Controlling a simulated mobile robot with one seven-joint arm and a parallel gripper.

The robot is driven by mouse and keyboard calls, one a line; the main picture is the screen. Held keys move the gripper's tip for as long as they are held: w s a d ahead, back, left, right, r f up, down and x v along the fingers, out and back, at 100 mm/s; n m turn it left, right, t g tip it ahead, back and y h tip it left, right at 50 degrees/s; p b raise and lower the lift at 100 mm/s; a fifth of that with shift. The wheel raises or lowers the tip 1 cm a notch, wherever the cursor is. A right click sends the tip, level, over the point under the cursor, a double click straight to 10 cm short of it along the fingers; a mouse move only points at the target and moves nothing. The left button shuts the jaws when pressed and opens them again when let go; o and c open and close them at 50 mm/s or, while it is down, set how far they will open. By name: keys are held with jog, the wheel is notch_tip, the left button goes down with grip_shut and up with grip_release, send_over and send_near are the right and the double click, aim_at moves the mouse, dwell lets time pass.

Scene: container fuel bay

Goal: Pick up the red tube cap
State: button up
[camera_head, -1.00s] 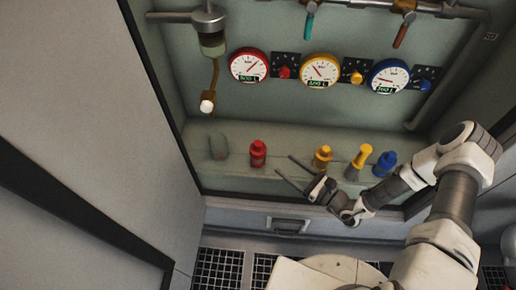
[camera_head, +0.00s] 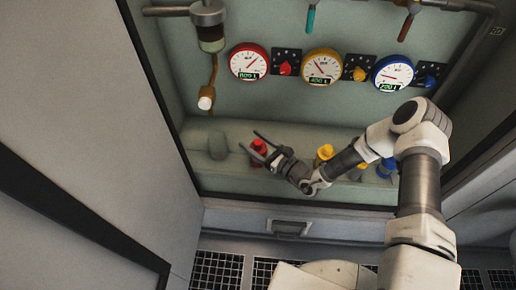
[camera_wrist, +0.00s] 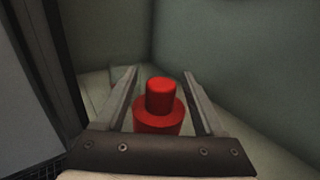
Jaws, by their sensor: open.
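The red tube cap (camera_head: 259,147) stands upright on the ledge of the bay, left of the yellow cap. My gripper (camera_head: 254,143) is open, with its fingers reaching toward the red cap and partly covering it in the head view. In the wrist view the red cap (camera_wrist: 159,106) shows a narrow top on a wider base. It appears between the two open fingers of my gripper (camera_wrist: 160,92). I cannot tell whether a finger touches it. The cap's lower part is hidden behind the gripper's mount in the wrist view.
A yellow cap (camera_head: 325,152) and a blue cap (camera_head: 386,168) stand to the right, partly behind my arm. A grey-green rounded shape (camera_head: 218,146) is left of the red cap. A hanging hose with a white end (camera_head: 206,101) is above left. Red (camera_head: 248,62), yellow and blue gauges line the back wall.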

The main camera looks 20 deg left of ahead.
jog(key=shift+x, duration=0.85)
grip_shut()
